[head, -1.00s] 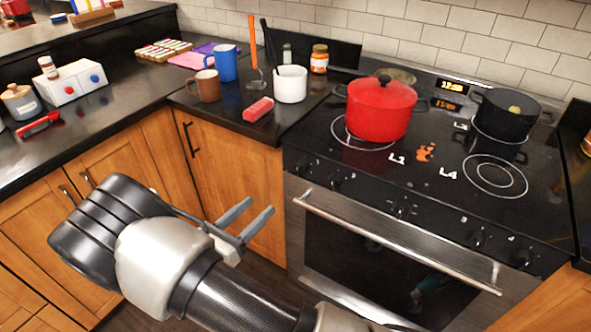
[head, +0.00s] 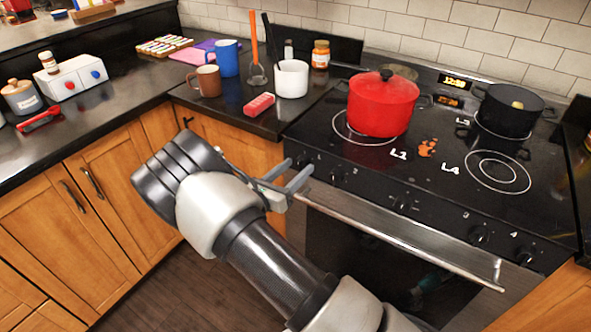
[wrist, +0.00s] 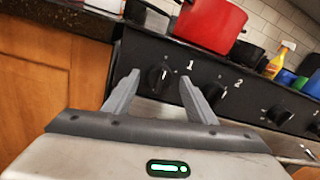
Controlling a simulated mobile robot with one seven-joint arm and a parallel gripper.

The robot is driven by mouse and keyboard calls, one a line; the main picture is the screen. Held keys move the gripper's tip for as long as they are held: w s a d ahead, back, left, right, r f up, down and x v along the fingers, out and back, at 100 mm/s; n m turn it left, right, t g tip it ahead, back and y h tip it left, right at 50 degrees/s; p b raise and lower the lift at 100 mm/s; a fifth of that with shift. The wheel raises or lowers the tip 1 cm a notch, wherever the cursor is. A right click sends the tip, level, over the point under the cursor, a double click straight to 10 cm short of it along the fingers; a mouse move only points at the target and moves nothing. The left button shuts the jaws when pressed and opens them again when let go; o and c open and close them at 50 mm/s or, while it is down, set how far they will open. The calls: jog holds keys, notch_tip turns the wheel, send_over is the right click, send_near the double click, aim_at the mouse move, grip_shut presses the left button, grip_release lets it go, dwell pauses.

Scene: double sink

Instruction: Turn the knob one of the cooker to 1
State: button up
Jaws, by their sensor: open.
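The cooker (head: 400,185) has a black front panel with several black knobs. Knob one (wrist: 158,77), with a white "1" beside it, sits on the panel's left end and shows between my fingertips in the wrist view. It also shows in the head view (head: 303,160), partly hidden by my gripper. My gripper (head: 297,171) is open and empty, pointing at the panel's left end. In the wrist view my gripper (wrist: 158,88) has its fingers on either side of knob one; I cannot tell whether they touch it. Knob two (wrist: 213,93) is right of my right finger.
A red pot (head: 380,108) and a black pot (head: 507,112) stand on the cooktop. The oven handle (head: 400,235) runs just below the knobs, near my gripper. Mugs and a white utensil holder (head: 291,80) stand on the left counter. The floor (head: 170,285) at left is clear.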

jog(key=shift+w+d, duration=0.15)
jog(key=shift+w, duration=0.05)
jog(key=c, duration=1)
jog(key=shift+c, duration=0.2)
jog(key=shift+m, duration=0.3)
jog(key=m+b, duration=0.2)
jog(key=m, duration=0.4)
jog(key=shift+f+b, duration=0.1)
jog(key=shift+b, duration=0.25)
jog(key=m+b, duration=0.3)
jog(key=m, duration=0.1)
jog(key=shift+s+d+m+y, duration=0.1)
jog(key=shift+m+y, duration=0.2)
